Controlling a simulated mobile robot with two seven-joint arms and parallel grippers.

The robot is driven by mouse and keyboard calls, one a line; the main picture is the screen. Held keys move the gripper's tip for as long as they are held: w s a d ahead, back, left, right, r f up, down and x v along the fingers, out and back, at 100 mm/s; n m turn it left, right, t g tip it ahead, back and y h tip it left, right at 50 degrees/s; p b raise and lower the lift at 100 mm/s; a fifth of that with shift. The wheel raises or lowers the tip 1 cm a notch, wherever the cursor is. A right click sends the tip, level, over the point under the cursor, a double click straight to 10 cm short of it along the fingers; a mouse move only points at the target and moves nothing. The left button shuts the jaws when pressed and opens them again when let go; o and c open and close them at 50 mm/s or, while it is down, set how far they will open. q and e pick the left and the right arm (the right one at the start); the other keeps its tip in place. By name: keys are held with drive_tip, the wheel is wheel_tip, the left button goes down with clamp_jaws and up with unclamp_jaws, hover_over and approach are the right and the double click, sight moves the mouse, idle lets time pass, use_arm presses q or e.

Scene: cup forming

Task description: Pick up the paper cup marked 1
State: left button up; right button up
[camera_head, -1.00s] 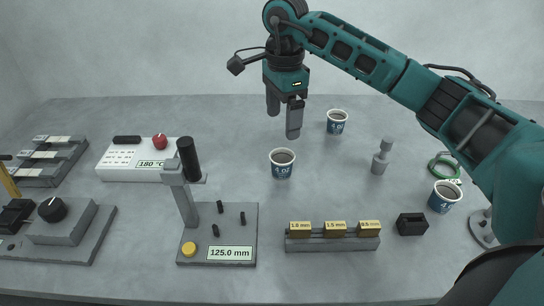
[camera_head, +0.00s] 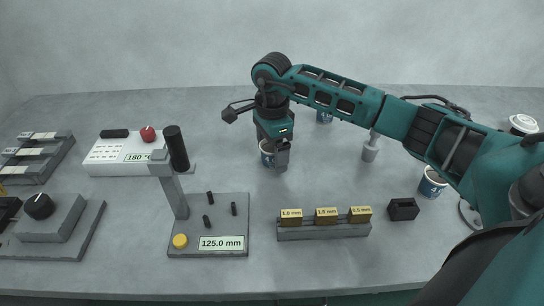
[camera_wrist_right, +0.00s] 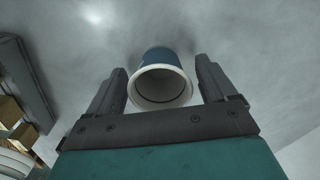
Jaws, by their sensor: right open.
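My right gripper (camera_head: 274,155) is open and points down over a blue paper cup (camera_head: 266,158) with a white rim. The gripper partly hides this cup, and its mark cannot be read now. In the right wrist view the cup (camera_wrist_right: 160,86) shows its round mouth between the two open fingers (camera_wrist_right: 160,78), with a gap on each side. A second blue cup (camera_head: 324,117) stands farther back, partly behind my right arm. A third cup (camera_head: 432,183) stands at the right, close to the arm. My left gripper is not in view.
A grey post-like piece (camera_head: 370,149) stands right of the gripper. A block with yellow tags (camera_head: 323,232) and a small black holder (camera_head: 403,209) lie in front. A stand with a black handle (camera_head: 176,150) and a white 180 °C unit (camera_head: 125,154) are at left.

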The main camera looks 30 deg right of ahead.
drive_tip(key=c, duration=1)
drive_tip(key=shift+r, duration=0.2)
